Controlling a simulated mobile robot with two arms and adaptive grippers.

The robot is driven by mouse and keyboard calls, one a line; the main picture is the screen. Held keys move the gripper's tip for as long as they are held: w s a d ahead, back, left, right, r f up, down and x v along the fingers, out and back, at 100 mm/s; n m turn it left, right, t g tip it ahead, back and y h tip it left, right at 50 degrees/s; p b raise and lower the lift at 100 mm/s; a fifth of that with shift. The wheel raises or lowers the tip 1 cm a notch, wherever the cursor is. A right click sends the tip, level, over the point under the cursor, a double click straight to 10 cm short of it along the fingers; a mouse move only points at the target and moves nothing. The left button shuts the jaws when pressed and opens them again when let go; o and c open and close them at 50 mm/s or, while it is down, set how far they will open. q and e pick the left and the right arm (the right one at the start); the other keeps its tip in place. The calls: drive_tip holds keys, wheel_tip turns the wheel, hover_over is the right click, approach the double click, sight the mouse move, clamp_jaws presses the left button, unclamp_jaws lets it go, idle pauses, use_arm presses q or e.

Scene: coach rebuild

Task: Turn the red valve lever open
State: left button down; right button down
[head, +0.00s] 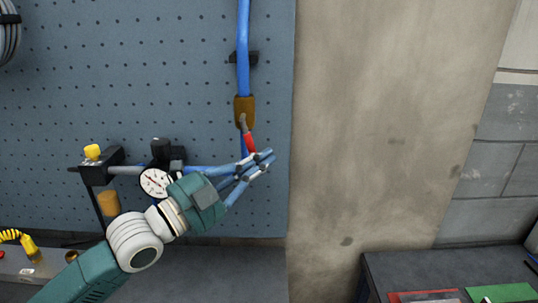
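The red valve lever (249,142) hangs down and slightly right from a brass-coloured valve body (245,108) on the blue pegboard. Its upper part is bare grey metal and its lower part is a red grip. My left gripper (267,161) reaches in from the lower left, with its fingers at the lower end of the red grip. The fingers cover that end, so I cannot tell whether they touch it or pass in front. Their tips look close together, but the gap is unclear from this angle. My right gripper is out of view.
A blue hose (243,45) runs up from the valve. A round gauge (154,182) and a yellow-knobbed fitting (92,152) sit left, beside my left wrist. A bare concrete pillar (375,130) stands right of the pegboard. A dark bench (440,268) is at lower right.

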use_arm(q)
drive_tip(key=shift+w+a+f, duration=0.1)
drive_tip(key=shift+a+f, duration=0.05)
drive_tip(key=shift+a, duration=0.35)
drive_tip(key=shift+a+f+m+y, duration=0.2)
drive_tip(key=shift+a+m+y, duration=0.15)
drive_tip(key=shift+a, duration=0.9)
drive_tip(key=shift+d, duration=0.15)
